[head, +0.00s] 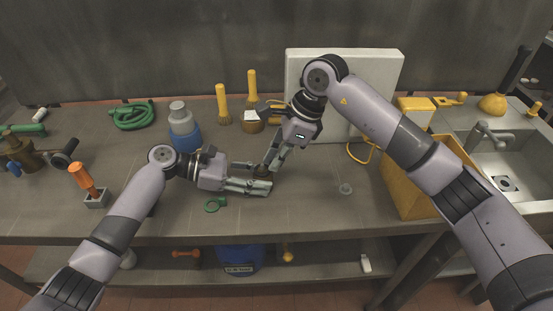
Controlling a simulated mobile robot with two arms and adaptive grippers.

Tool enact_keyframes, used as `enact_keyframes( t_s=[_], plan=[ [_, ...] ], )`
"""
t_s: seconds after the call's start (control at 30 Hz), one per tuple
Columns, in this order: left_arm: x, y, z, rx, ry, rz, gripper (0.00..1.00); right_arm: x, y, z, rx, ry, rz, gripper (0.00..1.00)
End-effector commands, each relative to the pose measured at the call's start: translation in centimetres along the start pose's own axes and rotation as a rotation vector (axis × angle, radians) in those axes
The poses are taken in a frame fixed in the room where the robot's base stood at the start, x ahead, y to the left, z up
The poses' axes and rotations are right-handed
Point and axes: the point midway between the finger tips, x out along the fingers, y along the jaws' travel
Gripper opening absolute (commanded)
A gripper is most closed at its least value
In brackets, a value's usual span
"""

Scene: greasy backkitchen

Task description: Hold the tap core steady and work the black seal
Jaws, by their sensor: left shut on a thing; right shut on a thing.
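The tap core (262,170) is a small dark brownish piece above the bench, mostly covered by the fingers. My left gripper (262,177) reaches in from the left and is shut on it, one finger on each side. My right gripper (269,166) comes down from above right, its fingertips close together at the top of the core. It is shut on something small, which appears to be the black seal. The seal itself is too small and hidden to make out clearly.
A green ring (215,204) lies in front of my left gripper, and a small clear piece (345,188) lies to the right. A blue-and-grey bottle (184,130), yellow-handled brushes (223,105) and a white board (370,75) stand behind. A yellow bin (405,190) is at right.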

Motion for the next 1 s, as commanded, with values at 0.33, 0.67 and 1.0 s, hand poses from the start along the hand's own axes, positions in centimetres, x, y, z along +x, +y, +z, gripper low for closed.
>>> enact_keyframes(
  t_s=[0.33, 0.67, 1.0],
  plan=[
    [0.2, -0.2, -1.0, -0.009, 0.016, -0.004, 0.0, -0.6, 0.0, 0.3, -0.002, -0.002, -0.001, 0.0],
    [0.2, -0.3, -0.9, -0.008, 0.016, -0.005, 0.0, -1.6, 0.0, 0.7, -0.002, -0.002, -0.002, 0.0],
    [0.2, -0.3, -1.0, -0.008, 0.016, -0.005, 0.0, -4.2, 0.0, 1.8, -0.002, -0.001, -0.003, 0.0]
  ],
)
